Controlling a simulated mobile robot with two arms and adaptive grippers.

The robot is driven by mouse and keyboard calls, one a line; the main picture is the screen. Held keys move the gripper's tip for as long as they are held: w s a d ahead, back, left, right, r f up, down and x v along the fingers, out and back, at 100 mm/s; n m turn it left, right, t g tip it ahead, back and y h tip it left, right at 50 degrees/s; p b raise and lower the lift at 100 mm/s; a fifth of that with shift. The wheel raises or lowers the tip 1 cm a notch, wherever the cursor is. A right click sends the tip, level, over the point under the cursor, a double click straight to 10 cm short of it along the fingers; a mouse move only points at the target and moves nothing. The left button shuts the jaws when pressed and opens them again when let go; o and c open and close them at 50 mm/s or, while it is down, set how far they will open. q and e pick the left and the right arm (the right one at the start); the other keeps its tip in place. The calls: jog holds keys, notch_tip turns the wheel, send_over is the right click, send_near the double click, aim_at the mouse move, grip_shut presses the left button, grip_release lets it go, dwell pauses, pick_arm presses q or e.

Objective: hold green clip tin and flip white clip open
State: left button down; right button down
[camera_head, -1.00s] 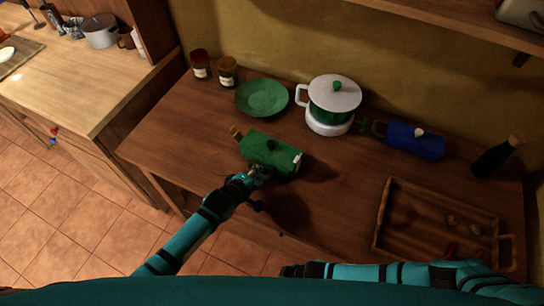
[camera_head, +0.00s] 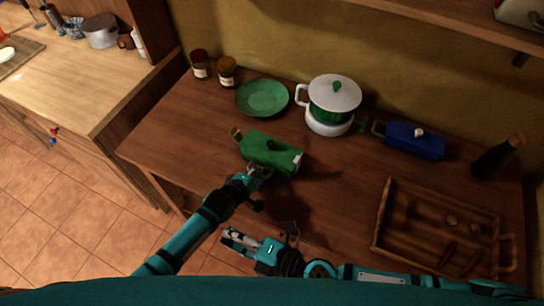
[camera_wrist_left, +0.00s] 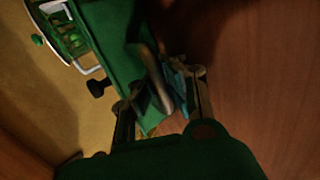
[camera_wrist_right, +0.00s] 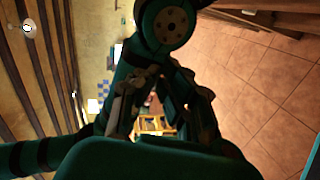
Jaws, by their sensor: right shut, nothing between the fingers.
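The green clip tin (camera_head: 262,148) lies on the brown counter in the head view. My left gripper (camera_head: 256,173) is at the tin's near side. In the left wrist view its fingers (camera_wrist_left: 155,115) are on either side of a grey curved handle (camera_wrist_left: 150,72) on the green tin; their grip is unclear. My right gripper (camera_head: 228,236) is shut and empty, near the counter's front edge, apart from the tin.
A green plate (camera_head: 262,97), a white-lidded pot (camera_head: 333,102) and a blue tin (camera_head: 415,140) stand behind. Two jars (camera_head: 227,72) are at the back left. A wooden tray (camera_head: 382,215) and a dark bottle (camera_head: 495,158) are at the right. Counter right of the green tin is clear.

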jog(key=w+d+r+m+t, duration=0.2)
jog(key=w+r+t, duration=0.4)
jog(key=w+r, duration=0.45)
jog(key=w+d+m+t+h, duration=0.2)
jog(key=w+d+m+h, duration=0.25)
jog(key=w, duration=0.35)
jog(key=w+d+m+t+h, duration=0.2)
jog(key=w+d+m+h, duration=0.25)
jog(key=w, duration=0.35)
jog(key=w+d+f+m+g+h, duration=0.5)
jog(key=w+d+m+h, duration=0.2)
jog(key=d+m, duration=0.15)
jog(key=s+a+f+m+g+y, duration=0.25)
jog(key=s+a+g, duration=0.3)
jog(key=g, duration=0.45)
jog(key=shift+m+y, duration=0.25)
jog(key=shift+m, duration=0.05)
jog(key=shift+s+d+f, duration=0.1)
jog(key=shift+s+f, duration=0.05)
jog(key=shift+f, duration=1.15)
jog(key=shift+s+d+f, duration=0.1)
jog(key=shift+s+f, duration=0.05)
jog(key=shift+f, duration=1.1)
jog(key=shift+s+d+f, duration=0.1)
jog(key=shift+s+f, duration=0.05)
jog(key=shift+f, duration=1.15)
